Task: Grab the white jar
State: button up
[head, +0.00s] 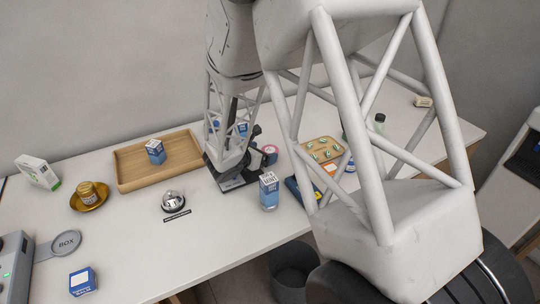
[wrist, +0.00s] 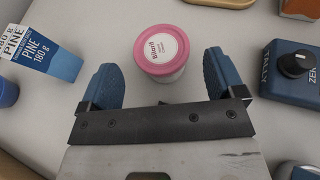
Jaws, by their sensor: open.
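The white jar (wrist: 165,72) has a pink lid with a white round label, and stands upright on the counter in the wrist view. A small pink-and-white round thing, which looks like the same jar (head: 270,152), shows beside my arm in the head view. My gripper (wrist: 161,80) is open, with one blue finger to the left of the jar and one to the right. Gaps show between the jar and both fingers. The jar's lower body is partly hidden by its lid. In the head view my arm hides part of the counter around the gripper.
In the wrist view, a blue-and-white PINE box (wrist: 45,55) lies left and a blue device with a black knob (wrist: 292,72) right.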

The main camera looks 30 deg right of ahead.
aim_at(270, 149)
jog(key=shift+x, duration=2.25)
jog(key=shift+f, duration=0.1)
jog(key=c, duration=0.9)
